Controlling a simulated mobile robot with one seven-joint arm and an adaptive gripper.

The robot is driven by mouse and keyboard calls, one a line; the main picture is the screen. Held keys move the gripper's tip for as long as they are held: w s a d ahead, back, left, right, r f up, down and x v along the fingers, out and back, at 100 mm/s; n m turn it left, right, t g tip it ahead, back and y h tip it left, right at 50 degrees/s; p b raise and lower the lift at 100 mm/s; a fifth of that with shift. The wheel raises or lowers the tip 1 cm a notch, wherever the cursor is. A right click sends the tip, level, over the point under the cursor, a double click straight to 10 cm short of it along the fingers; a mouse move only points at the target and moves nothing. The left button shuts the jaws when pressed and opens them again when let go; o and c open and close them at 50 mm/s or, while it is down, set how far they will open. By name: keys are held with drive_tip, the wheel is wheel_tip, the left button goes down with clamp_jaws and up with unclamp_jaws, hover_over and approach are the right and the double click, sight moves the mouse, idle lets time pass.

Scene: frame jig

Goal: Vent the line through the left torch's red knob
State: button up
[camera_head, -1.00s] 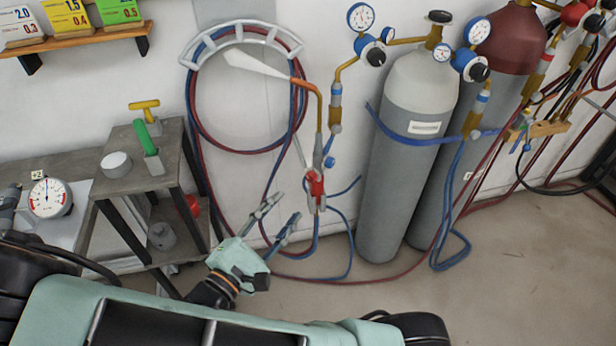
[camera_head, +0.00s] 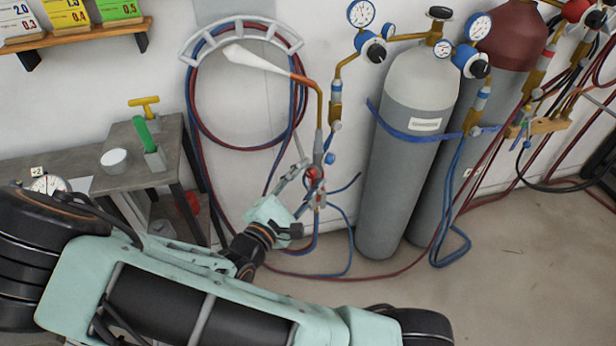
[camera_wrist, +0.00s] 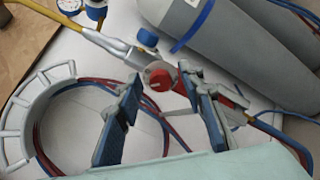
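The left torch (camera_head: 319,110) hangs on the wall with a bent brass neck, an orange tip and a white cone pointing up left. Its red knob (camera_head: 314,173) sits low on the body, partly hidden by my gripper (camera_head: 307,182). Its blue knob (camera_head: 329,158) is just above. In the wrist view the red knob (camera_wrist: 159,79) shows between the open fingertips of my gripper (camera_wrist: 160,84), apart from the left finger; whether the right finger touches it I cannot tell. The blue knob (camera_wrist: 147,37) is beyond it.
A grey cylinder (camera_head: 400,175) with a blue strap and gauges stands right of the torch. Red and blue hoses (camera_head: 190,105) coil on a wall hanger to the left. A grey stand (camera_head: 150,175) bears a green-handled tool (camera_head: 144,135). More torch gear (camera_head: 540,127) is at far right.

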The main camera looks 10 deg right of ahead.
drive_tip(key=shift+c, duration=0.6)
clamp_jaws()
drive_tip(key=shift+r+n+p, duration=0.1)
drive_tip(key=shift+n+p, duration=0.2)
drive_tip(key=shift+r+n+p, duration=0.1)
drive_tip(key=shift+n+p, duration=0.75)
drive_tip(key=shift+n, duration=0.05)
drive_tip(key=n+p, duration=0.2)
drive_tip(key=shift+n, duration=0.3)
drive_tip(key=n+p, duration=0.2)
drive_tip(key=n, duration=0.1)
drive_tip(key=shift+n, duration=0.3)
drive_tip(key=shift+a+n+p, duration=0.1)
drive_tip(key=shift+n+p, duration=0.75)
drive_tip(key=shift+n, duration=0.85)
